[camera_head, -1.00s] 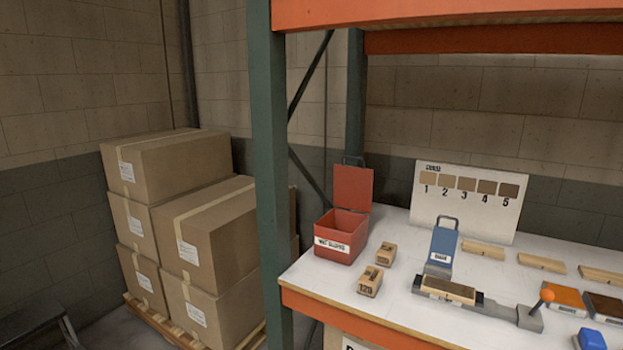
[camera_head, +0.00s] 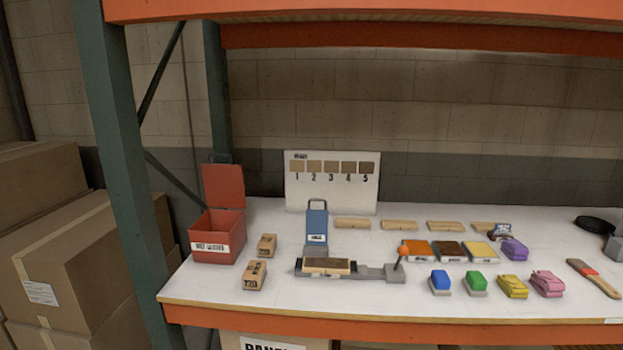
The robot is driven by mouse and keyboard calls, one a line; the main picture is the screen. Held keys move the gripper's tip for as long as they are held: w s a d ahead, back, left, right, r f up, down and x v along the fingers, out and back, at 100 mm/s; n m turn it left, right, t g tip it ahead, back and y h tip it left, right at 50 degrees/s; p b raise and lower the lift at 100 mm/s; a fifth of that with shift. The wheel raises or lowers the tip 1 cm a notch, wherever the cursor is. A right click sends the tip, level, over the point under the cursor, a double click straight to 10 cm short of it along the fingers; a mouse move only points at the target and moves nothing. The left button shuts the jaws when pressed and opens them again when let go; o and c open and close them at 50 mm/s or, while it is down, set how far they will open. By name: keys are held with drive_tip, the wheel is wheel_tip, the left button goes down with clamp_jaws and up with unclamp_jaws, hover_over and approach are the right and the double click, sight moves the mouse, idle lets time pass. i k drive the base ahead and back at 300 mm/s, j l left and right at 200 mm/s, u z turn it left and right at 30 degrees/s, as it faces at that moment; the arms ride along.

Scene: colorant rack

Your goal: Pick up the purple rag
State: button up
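The purple rag (camera_head: 514,249) is a small folded bundle on the white tabletop at the right. It lies just right of the yellow pad (camera_head: 478,251) in the row of orange, brown and yellow pads. A yellow rag (camera_head: 512,287) and a pink rag (camera_head: 547,284) lie nearer the front edge. My gripper is not in view.
Green rack posts (camera_head: 122,170) and orange beams (camera_head: 360,10) frame the bench. A red open-lidded bin (camera_head: 218,237), a clamp fixture (camera_head: 372,271), blue (camera_head: 440,281) and green (camera_head: 475,282) blocks, and a brush (camera_head: 593,277) stand around. Cardboard boxes (camera_head: 75,255) are at left.

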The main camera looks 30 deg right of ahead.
sight(515, 250)
drive_tip(key=z, duration=1.65)
